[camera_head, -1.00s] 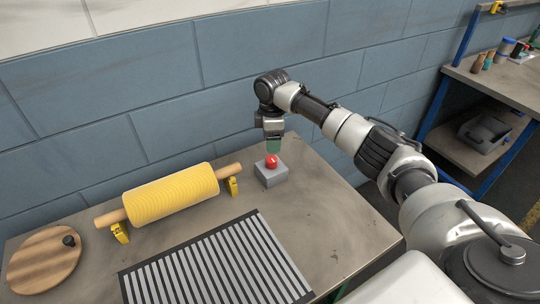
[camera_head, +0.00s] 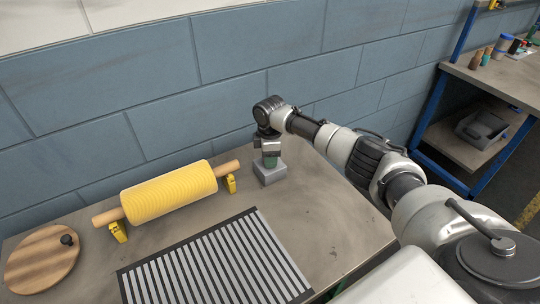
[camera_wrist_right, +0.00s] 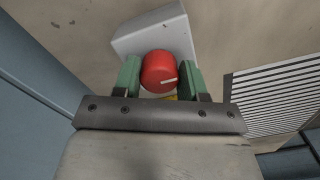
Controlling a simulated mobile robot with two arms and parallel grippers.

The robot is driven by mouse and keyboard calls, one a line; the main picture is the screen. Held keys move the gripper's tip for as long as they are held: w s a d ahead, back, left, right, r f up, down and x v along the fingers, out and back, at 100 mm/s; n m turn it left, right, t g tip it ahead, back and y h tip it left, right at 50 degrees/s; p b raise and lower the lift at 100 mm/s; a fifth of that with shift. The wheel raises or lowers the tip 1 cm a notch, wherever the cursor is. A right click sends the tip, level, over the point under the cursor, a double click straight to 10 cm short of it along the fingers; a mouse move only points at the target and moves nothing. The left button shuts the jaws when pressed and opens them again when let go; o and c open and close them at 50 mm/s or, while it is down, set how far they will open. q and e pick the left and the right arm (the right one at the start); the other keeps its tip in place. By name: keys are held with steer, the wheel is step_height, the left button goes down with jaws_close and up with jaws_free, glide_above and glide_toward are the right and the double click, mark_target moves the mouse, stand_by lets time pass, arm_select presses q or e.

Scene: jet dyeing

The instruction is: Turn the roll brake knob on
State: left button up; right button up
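The roll brake knob (camera_wrist_right: 158,71) is round and red with a pale pointer mark. It sits on a light grey box (camera_head: 270,174), which also shows in the right wrist view (camera_wrist_right: 152,34). My right gripper (camera_head: 270,163) is lowered over the box from above and hides the knob in the head view. In the right wrist view, the green fingers of the gripper (camera_wrist_right: 159,76) stand on both sides of the knob, very close to it. Whether they press on it I cannot tell. My left gripper is not in view.
A yellow roll (camera_head: 170,192) on a wooden bar rests on yellow brackets left of the box. A striped grille (camera_head: 215,262) lies in front. A round wooden board (camera_head: 40,262) with a black knob is at far left. A blue wall (camera_head: 110,85) stands close behind.

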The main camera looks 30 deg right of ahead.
steer(key=c, duration=0.4)
steer(key=shift+r+m+p, duration=0.15)
steer(key=shift+m+p, duration=0.45)
steer(key=shift+p, duration=0.15)
steer(key=shift+c, duration=0.2)
steer(key=shift+m+p, duration=1.1)
steer(key=m+p, duration=0.3)
steer(key=m, duration=0.1)
steer(key=shift+a+m, duration=0.1)
steer(key=shift+m, duration=0.2)
steer(key=m+p, duration=0.2)
steer(key=m, duration=0.3)
steer(key=shift+p, duration=0.4)
steer(key=shift+m+p, duration=0.6)
steer(key=shift+m, duration=1.9)
steer(key=o, duration=0.9)
